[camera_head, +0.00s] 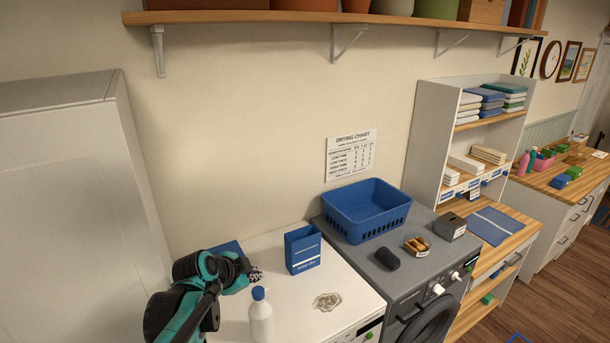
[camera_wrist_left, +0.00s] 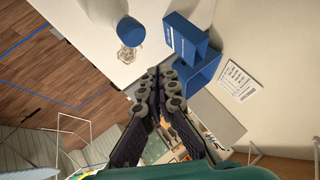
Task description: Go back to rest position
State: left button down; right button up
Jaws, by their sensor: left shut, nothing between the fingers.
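My left gripper (camera_head: 256,274) is in the head view at the lower left, above the white machine top (camera_head: 285,245). Its fingers are together with nothing between them. In the left wrist view the closed fingers of the left gripper (camera_wrist_left: 160,72) show in the middle. A white bottle with a blue cap (camera_head: 260,316) stands in front of the gripper. A blue box (camera_head: 303,250) stands to its right, apart from the fingers. A flat blue item (camera_head: 226,248) lies behind the gripper, partly hidden by it. My right gripper is not in view.
A blue basket (camera_head: 367,211), a dark roll (camera_head: 387,259), a small bowl (camera_head: 416,244) and a grey box (camera_head: 450,226) sit on the grey machine (camera_head: 345,247). A tall white cabinet (camera_head: 70,190) stands at the left. A wooden shelf (camera_head: 290,17) runs above.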

pick_arm(q)
jog(key=s+f+n+y+b, duration=0.1)
jog(key=s+f+n+b, duration=0.3)
jog(key=s+f+b, duration=0.4)
jog(key=s+f+n+g+y+b, duration=0.1)
jog(key=s+f+n+b, duration=0.3)
jog(key=s+f+b, duration=0.4)
jog(key=s+f+n+y+b, duration=0.1)
jog(key=s+f+n+b, duration=0.3)
jog(key=f+b, duration=1.2)
jog(key=s+f, duration=0.3)
jog(key=f, duration=0.3)
jog(key=shift+s+a+n, duration=0.25)
jog(key=shift+s+n, duration=0.15)
jog(key=shift+a, duration=0.1)
